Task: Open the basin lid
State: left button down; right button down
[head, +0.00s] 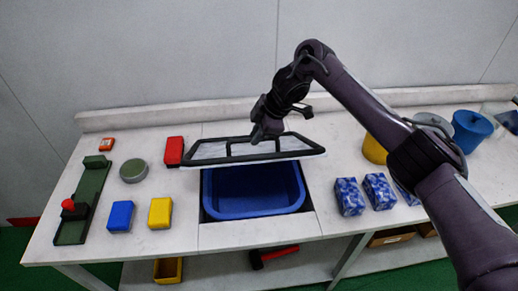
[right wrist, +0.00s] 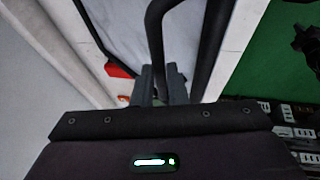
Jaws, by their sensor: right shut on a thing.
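The basin lid (head: 215,150) is a white panel with a black frame and a black handle bar. It is raised and tilted over the back of the blue basin (head: 253,190), whose inside shows below it. My right gripper (head: 262,134) is shut on the lid's black handle. In the right wrist view the fingers of my right gripper (right wrist: 163,85) close around the dark handle bar (right wrist: 155,45), with the lid's white panel (right wrist: 118,30) behind. My left gripper is not in view.
Blue patterned boxes (head: 349,196), a yellow bucket (head: 374,149) and a blue bucket (head: 470,130) stand right.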

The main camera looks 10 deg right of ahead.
jog(key=shift+w+d+r, duration=0.15)
jog(key=shift+w+r, duration=0.35)
jog(key=shift+w, duration=0.35)
jog(key=c, duration=1.8)
grip_release()
jog(key=shift+c, duration=0.2)
jog(key=shift+o, duration=1.2)
jog(key=shift+w+f, duration=0.15)
jog(key=shift+f, duration=0.05)
jog(key=shift+o, duration=0.7)
jog(key=shift+w+f, duration=0.15)
jog(key=shift+w, duration=0.25)
jog(key=shift+s, duration=0.1)
jog(key=shift+r, duration=0.2)
